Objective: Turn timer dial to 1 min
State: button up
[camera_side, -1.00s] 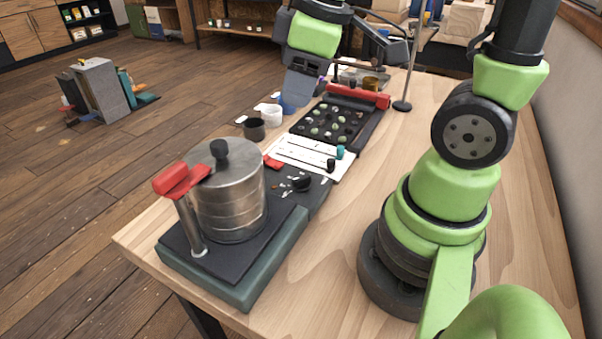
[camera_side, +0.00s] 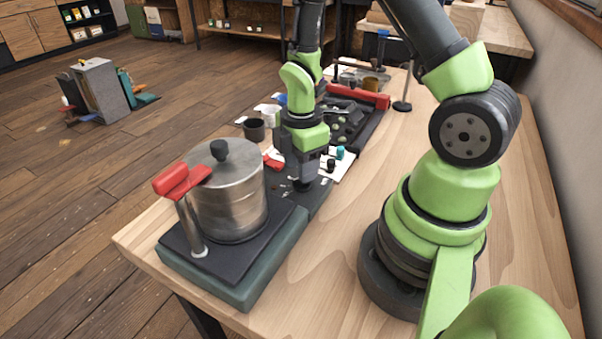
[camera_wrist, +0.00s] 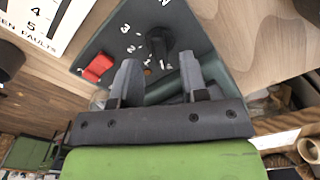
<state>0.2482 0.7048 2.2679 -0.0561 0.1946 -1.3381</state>
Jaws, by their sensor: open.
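The timer dial (camera_wrist: 158,42) is a black knob on a dark plate (camera_wrist: 108,42) with white markings around it; a 3 and a 2 are readable in the wrist view. Which mark the dial points at is unclear. My gripper (camera_wrist: 160,76) is open, with its two grey fingers spread on either side of a line to the dial. The fingertips look close to the dial but not around it. In the side view my gripper (camera_side: 302,184) points down over the dial plate (camera_side: 318,197) and hides the dial.
A metal canister (camera_side: 228,195) with a red-handled lever (camera_side: 180,180) stands left of my gripper. A red block (camera_wrist: 98,68) sits at the dial plate's edge. Beyond are a white card (camera_wrist: 45,22), cups and a bean tray (camera_side: 345,125).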

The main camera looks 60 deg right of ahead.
jog(key=shift+f, duration=1.4)
grip_shut()
jog(key=shift+m, duration=0.3)
jog(key=m, duration=0.3)
jog(key=shift+w+r+m, duration=0.1)
jog(key=shift+m, duration=1.9)
